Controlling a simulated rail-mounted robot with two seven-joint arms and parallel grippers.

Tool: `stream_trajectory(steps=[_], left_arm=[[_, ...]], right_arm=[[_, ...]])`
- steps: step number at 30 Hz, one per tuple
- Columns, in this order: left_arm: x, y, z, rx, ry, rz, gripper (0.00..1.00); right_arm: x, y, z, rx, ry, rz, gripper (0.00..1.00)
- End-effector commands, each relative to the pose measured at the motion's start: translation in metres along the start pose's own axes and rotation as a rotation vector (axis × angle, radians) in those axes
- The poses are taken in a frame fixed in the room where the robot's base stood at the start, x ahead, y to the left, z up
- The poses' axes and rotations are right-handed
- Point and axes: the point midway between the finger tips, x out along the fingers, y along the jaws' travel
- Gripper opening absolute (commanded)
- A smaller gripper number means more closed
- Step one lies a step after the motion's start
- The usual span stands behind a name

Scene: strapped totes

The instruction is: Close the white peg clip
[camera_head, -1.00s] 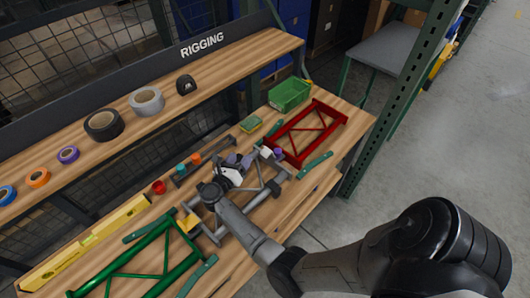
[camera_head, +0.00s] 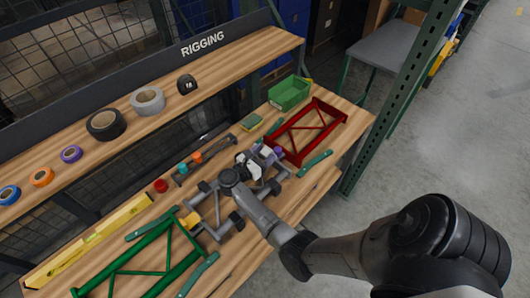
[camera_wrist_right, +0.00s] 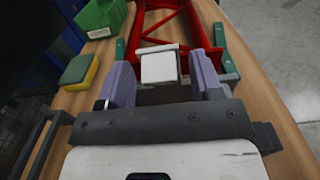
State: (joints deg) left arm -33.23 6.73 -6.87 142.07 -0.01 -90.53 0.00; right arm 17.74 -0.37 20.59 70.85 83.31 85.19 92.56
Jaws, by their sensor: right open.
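The white peg clip (camera_wrist_right: 158,68) shows in the right wrist view as a small white block with a flat top edge, at the near end of the red frame. My right gripper (camera_wrist_right: 160,78) is open, with one purple-grey finger on each side of the clip. Gaps show between the fingers and the clip, and I cannot tell whether the clip is open or shut. In the head view the right gripper (camera_head: 267,151) is over the right end of a grey frame (camera_head: 217,213), and my wrist partly hides this area. My left gripper is not in view.
The red frame (camera_head: 307,132) and a green bin (camera_head: 289,93) lie beyond the gripper. A sponge (camera_wrist_right: 78,69) lies to the left in the wrist view. A green frame (camera_head: 140,270) and a yellow level (camera_head: 90,240) lie at the left. Tape rolls line the upper shelf.

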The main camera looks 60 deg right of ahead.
Motion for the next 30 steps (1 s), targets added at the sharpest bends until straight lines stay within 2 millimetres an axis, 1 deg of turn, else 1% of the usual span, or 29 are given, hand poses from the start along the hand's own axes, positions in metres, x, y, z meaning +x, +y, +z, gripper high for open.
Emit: stream_trajectory(steps=[3,12,24,25,30], left_arm=[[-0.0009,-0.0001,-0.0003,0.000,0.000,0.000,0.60],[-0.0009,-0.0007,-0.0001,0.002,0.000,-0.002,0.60],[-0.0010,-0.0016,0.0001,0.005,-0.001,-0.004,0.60],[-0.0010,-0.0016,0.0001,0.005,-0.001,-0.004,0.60],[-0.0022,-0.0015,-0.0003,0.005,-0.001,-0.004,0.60]], right_arm=[[0.0053,-0.0001,0.0000,-0.001,0.000,0.000,0.60],[0.0061,0.0000,-0.0002,-0.001,0.000,0.001,0.59],[0.0059,0.0001,0.0001,0.000,0.000,0.001,0.20],[0.0059,0.0001,0.0001,0.000,0.000,0.001,0.19],[0.0064,0.0001,0.0015,0.001,0.014,0.000,0.19]])
